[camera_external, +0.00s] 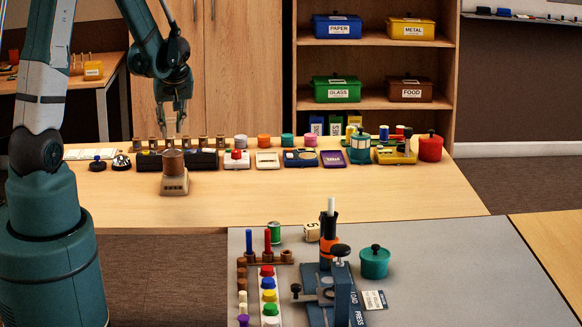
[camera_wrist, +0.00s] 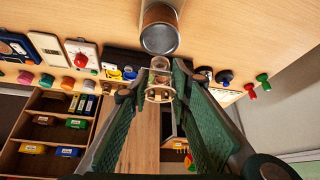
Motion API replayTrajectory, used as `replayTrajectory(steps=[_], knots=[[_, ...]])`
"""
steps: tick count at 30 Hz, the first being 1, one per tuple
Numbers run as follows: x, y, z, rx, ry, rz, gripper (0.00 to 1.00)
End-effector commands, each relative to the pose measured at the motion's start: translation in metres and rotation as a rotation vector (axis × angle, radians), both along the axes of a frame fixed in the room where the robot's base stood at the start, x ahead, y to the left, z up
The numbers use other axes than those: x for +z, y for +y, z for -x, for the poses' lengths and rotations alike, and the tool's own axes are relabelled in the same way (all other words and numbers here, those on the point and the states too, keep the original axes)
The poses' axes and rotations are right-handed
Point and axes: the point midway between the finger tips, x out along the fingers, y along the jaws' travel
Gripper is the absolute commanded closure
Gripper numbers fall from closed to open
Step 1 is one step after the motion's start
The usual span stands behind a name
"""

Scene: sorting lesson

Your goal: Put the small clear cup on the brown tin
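The brown tin (camera_external: 173,162) stands upright on a small beige stand on the back table. In the wrist view the tin (camera_wrist: 160,33) is at the top, its round grey end facing the camera, with nothing on it. My gripper (camera_external: 180,127) points down, above or just behind the tin in the external view. In the wrist view my gripper (camera_wrist: 156,86) has the small clear cup (camera_wrist: 160,67) between its fingertips, and the fingers look closed against its sides. The cup appears apart from the tin. I cannot make out the cup in the external view.
The beige stand (camera_external: 174,184) is under the tin. Black trays (camera_external: 203,159) and a row of small brown pots stand behind it. A white device with a red knob (camera_external: 237,159) is to the right. The table front is clear. A grey table (camera_external: 450,270) is nearer.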

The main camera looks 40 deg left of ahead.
Motion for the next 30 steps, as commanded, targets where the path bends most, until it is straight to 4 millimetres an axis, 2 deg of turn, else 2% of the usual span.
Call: replayTrajectory(steps=[14,25,30], knots=[[-0.004,0.0,0.0,0.0,0.0,0.0,0.82],[-0.036,0.0,0.0,0.0,0.0,0.0,0.82],[-0.043,0.0,0.0,0.0,0.0,0.0,0.82]])
